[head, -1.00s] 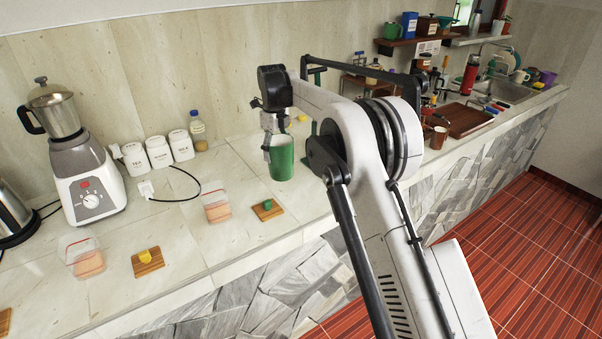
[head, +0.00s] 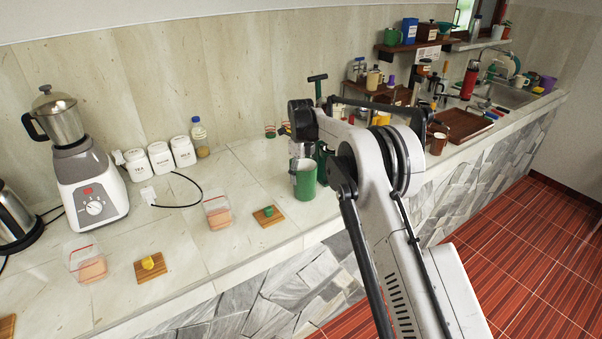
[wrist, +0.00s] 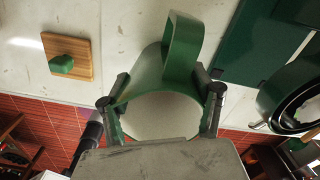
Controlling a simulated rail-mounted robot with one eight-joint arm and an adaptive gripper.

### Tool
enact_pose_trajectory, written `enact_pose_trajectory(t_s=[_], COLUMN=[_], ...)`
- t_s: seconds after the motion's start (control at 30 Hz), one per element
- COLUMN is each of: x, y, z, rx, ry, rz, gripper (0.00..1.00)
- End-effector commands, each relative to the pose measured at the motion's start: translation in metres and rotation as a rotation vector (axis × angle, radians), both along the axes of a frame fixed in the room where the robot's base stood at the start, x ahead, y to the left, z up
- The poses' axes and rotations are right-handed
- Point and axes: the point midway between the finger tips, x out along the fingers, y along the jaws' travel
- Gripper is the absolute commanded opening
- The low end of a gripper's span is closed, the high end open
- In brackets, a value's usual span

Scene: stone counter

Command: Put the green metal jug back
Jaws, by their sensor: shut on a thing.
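The green metal jug (head: 305,184) is over the counter's front part, right of the small board with a green piece, and looks upright. My gripper (head: 303,160) is at its top, coming from above. In the wrist view the jug (wrist: 180,75) lies between the two fingers of my gripper (wrist: 160,104), which press on both sides of its body near the rim. Its pale inside and its green loop handle show, with the handle pointing away from my palm. I cannot tell whether the jug's base touches the counter.
Close right of the jug a dark green stand (wrist: 255,45) with a black ring shows; my arm partly hides it in the head view. Left are a small wooden board (head: 268,216), a plastic tub (head: 217,212) and a blender (head: 85,180). The counter behind the tub is mostly clear.

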Motion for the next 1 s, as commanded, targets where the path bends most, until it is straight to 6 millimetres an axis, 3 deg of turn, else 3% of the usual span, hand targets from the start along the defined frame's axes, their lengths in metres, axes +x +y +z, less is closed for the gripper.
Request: enact_pose_trajectory(t_s=[0.37,0.4,0.53,0.87,1.0], x=[0.000,0.000,0.000,0.000,0.000], y=[0.000,0.000,0.000,0.000,0.000], z=[-0.006,-0.006,-0.005,-0.003,0.008], rx=[0.000,0.000,0.000,0.000,0.000], ry=[0.000,0.000,0.000,0.000,0.000], rz=[0.000,0.000,0.000,0.000,0.000], gripper=[0.12,0.63,0.80,0.82,0.82])
